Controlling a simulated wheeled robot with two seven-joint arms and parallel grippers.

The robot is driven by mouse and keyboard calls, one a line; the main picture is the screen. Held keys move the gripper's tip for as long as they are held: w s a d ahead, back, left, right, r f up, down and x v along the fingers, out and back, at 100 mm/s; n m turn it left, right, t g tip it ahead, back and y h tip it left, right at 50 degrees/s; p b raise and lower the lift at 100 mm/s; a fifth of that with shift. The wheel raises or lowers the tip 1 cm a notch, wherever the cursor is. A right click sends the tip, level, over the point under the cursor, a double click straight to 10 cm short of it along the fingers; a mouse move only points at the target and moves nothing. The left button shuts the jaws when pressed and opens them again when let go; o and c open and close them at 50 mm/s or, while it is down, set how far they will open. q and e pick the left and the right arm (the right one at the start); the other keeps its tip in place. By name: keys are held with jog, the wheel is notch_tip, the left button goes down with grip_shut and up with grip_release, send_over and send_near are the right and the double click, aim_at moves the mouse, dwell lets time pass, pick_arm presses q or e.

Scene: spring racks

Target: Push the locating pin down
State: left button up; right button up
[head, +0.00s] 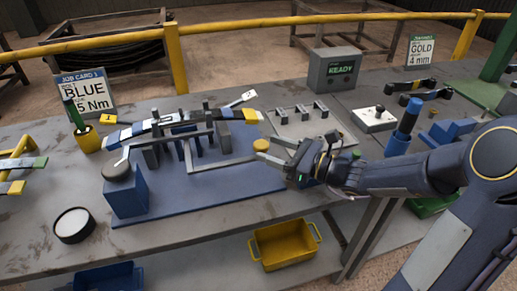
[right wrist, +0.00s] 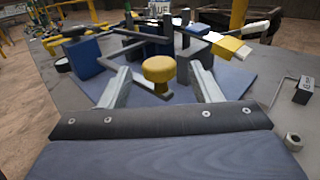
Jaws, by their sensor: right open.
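A round yellow knob (head: 261,145), which looks like the head of the locating pin, stands at the right side of the blue fixture plate (head: 225,193). My right gripper (head: 280,152) comes in from the right, close beside the knob. In the right wrist view its two fingers (right wrist: 160,88) are spread, with the knob showing between them; I cannot tell whether they touch it. The lower end of the pin is hidden. My left gripper is out of view.
A fixture frame (head: 190,155) with leaf springs (head: 165,124) stands left of the knob. A blue block (head: 126,192) with a round dark top is at the plate's left. A grey box reading READY (head: 335,70) stands behind. A blue-handled tool (head: 404,125) stands right.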

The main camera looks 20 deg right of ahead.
jog(key=x, duration=0.5)
jog(key=shift+w+a, duration=0.1)
jog(key=shift+a, duration=0.1)
grip_shut()
notch_tip(320, 180, down, 5)
jog(key=b, duration=0.3)
jog(key=shift+r+b, duration=0.15)
jog(key=shift+b, duration=0.25)
jog(key=shift+r, duration=0.25)
grip_release()
